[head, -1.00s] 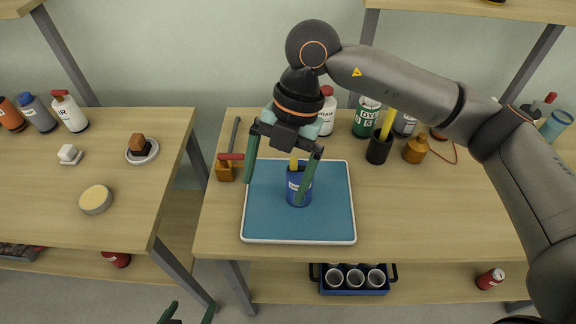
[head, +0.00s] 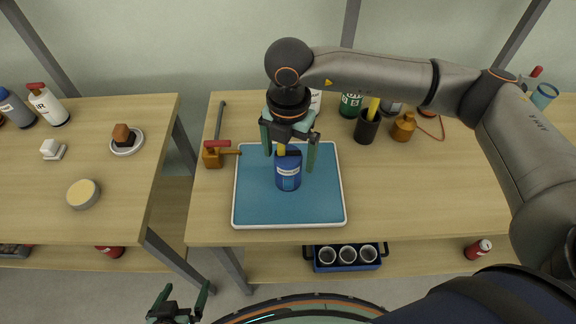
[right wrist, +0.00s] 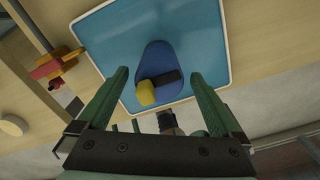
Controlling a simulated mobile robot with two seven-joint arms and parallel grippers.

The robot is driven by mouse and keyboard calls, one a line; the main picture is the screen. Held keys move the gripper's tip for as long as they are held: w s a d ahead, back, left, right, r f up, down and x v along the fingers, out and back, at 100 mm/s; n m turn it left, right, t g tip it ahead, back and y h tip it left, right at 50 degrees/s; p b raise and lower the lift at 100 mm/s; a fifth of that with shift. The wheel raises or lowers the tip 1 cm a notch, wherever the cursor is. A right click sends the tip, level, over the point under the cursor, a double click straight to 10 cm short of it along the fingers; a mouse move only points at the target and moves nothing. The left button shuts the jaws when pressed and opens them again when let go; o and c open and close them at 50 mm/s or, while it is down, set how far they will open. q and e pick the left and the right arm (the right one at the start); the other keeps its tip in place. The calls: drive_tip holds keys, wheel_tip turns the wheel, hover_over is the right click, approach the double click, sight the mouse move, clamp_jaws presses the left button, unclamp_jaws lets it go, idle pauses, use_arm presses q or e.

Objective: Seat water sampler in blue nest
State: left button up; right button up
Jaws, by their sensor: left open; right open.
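A blue cup-like nest (head: 288,178) with a pale label stands upright on the blue tray (head: 258,212). A yellow piece (head: 282,150) with a dark part beside it, perhaps the water sampler, rises from the nest's mouth. In the right wrist view the nest (right wrist: 157,62) lies beyond the fingers, with the yellow end (right wrist: 146,93) and black bar in front of it. I cannot tell how deep the piece sits. My right gripper (head: 290,155) is open, its fingers on either side of the piece, apparently not touching it. My left gripper (head: 184,294) is open and empty, low in front of the bench.
A black cup (head: 367,128) with another yellow piece stands right of the tray, near an amber bottle (head: 403,127). A red-topped wooden tool (head: 213,155) lies close to the tray's left edge. A blue crate (head: 346,257) of cups is below.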

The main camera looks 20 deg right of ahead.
drive_tip(key=shift+f, duration=1.5)
drive_tip(key=shift+c, duration=0.4)
drive_tip(key=shift+w, duration=0.1)
clamp_jaws()
drive_tip(key=shift+r, duration=0.15)
